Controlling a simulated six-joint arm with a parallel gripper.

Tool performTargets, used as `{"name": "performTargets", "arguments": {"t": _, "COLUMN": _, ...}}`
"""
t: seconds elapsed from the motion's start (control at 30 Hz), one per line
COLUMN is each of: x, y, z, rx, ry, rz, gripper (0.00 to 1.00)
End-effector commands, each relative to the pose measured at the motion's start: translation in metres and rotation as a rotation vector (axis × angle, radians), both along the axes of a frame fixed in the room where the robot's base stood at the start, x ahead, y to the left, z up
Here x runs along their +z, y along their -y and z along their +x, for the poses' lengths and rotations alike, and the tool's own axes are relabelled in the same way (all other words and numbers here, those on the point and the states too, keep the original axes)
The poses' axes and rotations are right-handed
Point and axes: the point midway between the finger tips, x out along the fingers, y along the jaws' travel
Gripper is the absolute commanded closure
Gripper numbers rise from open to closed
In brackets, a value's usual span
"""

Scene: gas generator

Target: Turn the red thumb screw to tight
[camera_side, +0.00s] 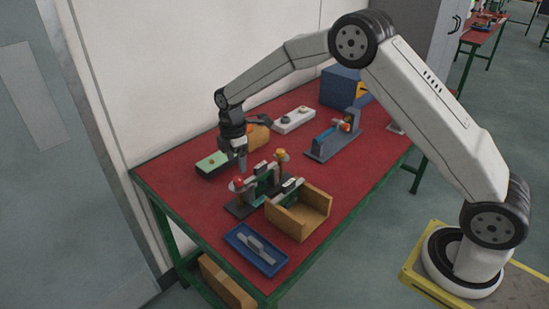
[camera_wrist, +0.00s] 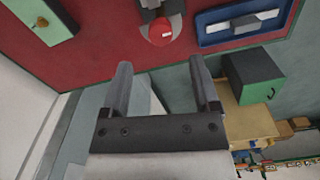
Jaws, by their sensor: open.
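The red thumb screw (camera_wrist: 161,32) shows as a round red knob with a small white mark at the top middle of the wrist view. It sits at the end of a dark grey fixture (camera_wrist: 160,6). In the side view the screw (camera_side: 239,181) is a small red spot at the left end of the fixture (camera_side: 240,209). My gripper (camera_wrist: 160,70) is open and empty, its two fingers parallel. In the wrist view the screw appears beyond the fingertips, between their lines and apart from them. In the side view my gripper (camera_side: 242,167) is just above the screw.
A blue tray (camera_side: 237,240) with a grey part lies at the near end of the red table (camera_side: 205,220). An open wooden box (camera_side: 283,222) stands right of the fixture. A green-topped block (camera_side: 210,162) lies behind the gripper. A second fixture (camera_side: 322,153) stands further right.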

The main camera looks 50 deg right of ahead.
Motion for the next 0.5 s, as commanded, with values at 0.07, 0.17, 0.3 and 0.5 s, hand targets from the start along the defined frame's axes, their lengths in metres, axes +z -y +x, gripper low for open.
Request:
{"name": "performTargets", "arguments": {"t": 0.07, "x": -0.01, "y": 0.0, "z": -0.001, "rx": -0.001, "ry": -0.004, "rz": 0.0, "gripper": 0.21}}
{"name": "performTargets", "arguments": {"t": 0.17, "x": -0.022, "y": 0.0, "z": -0.001, "rx": -0.001, "ry": -0.004, "rz": 0.0, "gripper": 0.21}}
{"name": "performTargets", "arguments": {"t": 0.3, "x": -0.04, "y": 0.0, "z": -0.001, "rx": -0.001, "ry": -0.003, "rz": 0.0, "gripper": 0.21}}
{"name": "performTargets", "arguments": {"t": 0.5, "x": -0.058, "y": 0.0, "z": -0.001, "rx": -0.001, "ry": -0.002, "rz": -0.001, "gripper": 0.21}}
